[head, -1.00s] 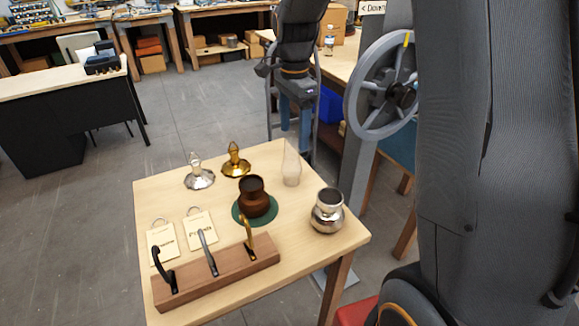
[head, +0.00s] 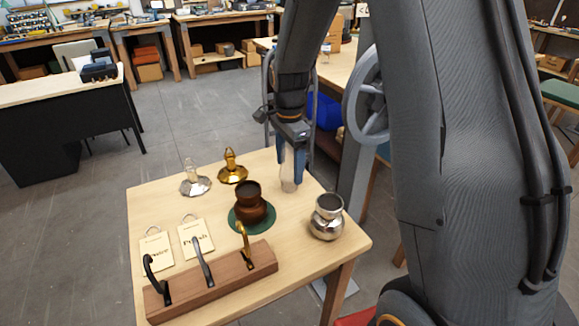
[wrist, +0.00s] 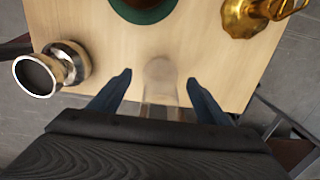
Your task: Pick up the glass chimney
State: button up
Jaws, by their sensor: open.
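The glass chimney (head: 288,172) is a pale, clear, narrow-topped glass standing upright near the table's back right edge. In the wrist view my gripper (wrist: 160,80) is open, with a gap between each finger and the glass.
A brown pot (head: 251,205) on a green mat (head: 238,224) stands left of the chimney. A silver pot (head: 327,218) stands to the right. Brass (head: 232,170) and silver (head: 194,182) burners stand behind. A wooden rack (head: 222,284) with hooks and two tags lie in front.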

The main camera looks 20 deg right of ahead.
jog(key=shift+f, duration=0.85)
jog(key=c, duration=1.2)
